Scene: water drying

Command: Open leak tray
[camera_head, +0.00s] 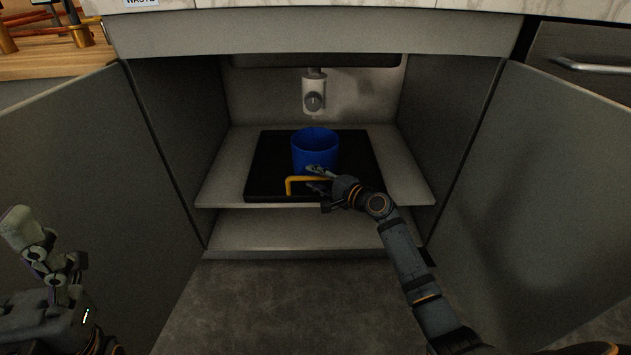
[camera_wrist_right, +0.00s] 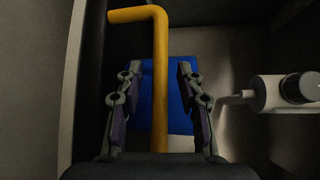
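The black leak tray (camera_head: 262,165) lies on the shelf inside the open cabinet. Its yellow handle (camera_head: 289,185) is at the tray's front edge. A blue container (camera_head: 312,150) stands on the tray behind the handle. My right gripper (camera_head: 316,178) is at the handle. In the right wrist view, the yellow handle (camera_wrist_right: 160,70) runs between the two spread fingers of my right gripper (camera_wrist_right: 157,80), with gaps on both sides. The blue container (camera_wrist_right: 178,75) shows behind it. My left gripper (camera_head: 52,245) is at the lower left, away from the tray; its finger opening is unclear.
The left cabinet door (camera_head: 80,170) and right door (camera_head: 550,190) stand wide open. A white drain fitting (camera_head: 314,95) hangs above the blue container. A lower shelf (camera_head: 290,230) lies under the tray's shelf. The floor (camera_head: 280,310) in front is clear.

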